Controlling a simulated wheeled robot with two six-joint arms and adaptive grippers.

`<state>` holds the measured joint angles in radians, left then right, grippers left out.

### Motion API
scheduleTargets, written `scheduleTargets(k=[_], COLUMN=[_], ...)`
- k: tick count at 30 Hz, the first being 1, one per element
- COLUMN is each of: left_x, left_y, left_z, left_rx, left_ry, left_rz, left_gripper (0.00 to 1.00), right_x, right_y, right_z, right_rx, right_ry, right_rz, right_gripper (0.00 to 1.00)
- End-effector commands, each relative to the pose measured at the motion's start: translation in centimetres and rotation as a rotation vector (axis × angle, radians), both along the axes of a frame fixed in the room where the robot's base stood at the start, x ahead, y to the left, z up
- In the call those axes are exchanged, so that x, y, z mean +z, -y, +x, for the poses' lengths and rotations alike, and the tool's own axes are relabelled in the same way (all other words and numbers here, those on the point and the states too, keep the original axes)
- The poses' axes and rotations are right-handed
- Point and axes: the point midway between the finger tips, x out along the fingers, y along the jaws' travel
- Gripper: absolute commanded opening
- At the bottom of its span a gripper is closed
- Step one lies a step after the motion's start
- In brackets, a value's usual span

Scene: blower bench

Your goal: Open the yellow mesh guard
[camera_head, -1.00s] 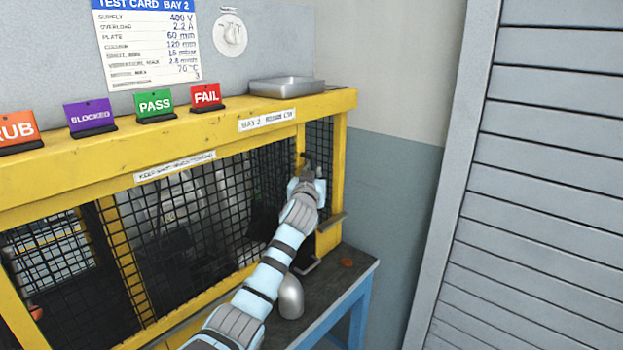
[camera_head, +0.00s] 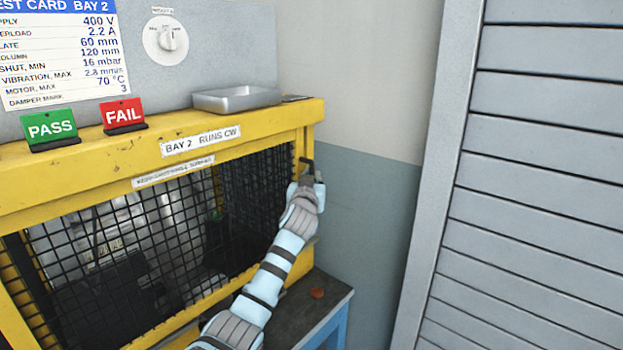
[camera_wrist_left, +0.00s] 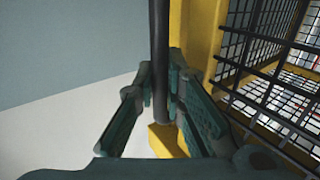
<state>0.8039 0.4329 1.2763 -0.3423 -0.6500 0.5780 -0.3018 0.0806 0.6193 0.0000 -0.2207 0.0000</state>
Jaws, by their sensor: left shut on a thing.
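The yellow mesh guard (camera_head: 170,235) is a yellow-edged panel of black mesh on the front of the yellow bench frame, with a white label (camera_head: 173,172) on its top rail. Its right edge is at the frame's right post. My left gripper (camera_head: 308,168) is at that right edge. In the left wrist view, my left gripper's fingers (camera_wrist_left: 164,95) are shut around a dark upright bar (camera_wrist_left: 160,60). Yellow frame and mesh lie right of the bar there. The fingers are partly hidden by the wrist in the head view. My right gripper is not in view.
A metal tray (camera_head: 237,98) and the PASS (camera_head: 50,128) and FAIL (camera_head: 123,114) signs stand on the yellow top beam (camera_head: 60,180). A grey slatted shutter (camera_head: 540,200) is at the right.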

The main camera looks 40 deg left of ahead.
Motion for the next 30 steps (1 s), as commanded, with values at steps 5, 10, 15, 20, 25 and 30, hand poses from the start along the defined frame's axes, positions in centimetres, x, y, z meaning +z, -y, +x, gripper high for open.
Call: scheduleTargets(k=[5,10,15,20,25,30], left_x=[-0.1,0.0,0.0,0.0,-0.1,-0.1], left_y=[0.1,0.1,0.1,1.1,3.5,5.5], left_z=[0.1,0.1,-0.1,-2.0,-5.9,-9.3], left_rx=[-0.001,-0.001,0.0,0.0,-0.002,-0.001], left_ry=[-0.002,-0.001,0.0,0.001,0.0,-0.001], left_rz=[-0.001,-0.001,0.0,0.002,0.002,0.0], left_gripper=[0.18,0.2,0.2,0.2,0.2,0.2], right_x=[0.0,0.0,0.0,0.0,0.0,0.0], right_y=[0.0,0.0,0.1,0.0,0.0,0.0], right_z=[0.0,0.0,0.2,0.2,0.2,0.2], right_rx=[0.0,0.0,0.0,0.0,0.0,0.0], right_ry=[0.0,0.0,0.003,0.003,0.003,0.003], right_rz=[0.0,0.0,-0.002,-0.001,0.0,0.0], right_gripper=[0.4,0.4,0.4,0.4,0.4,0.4])
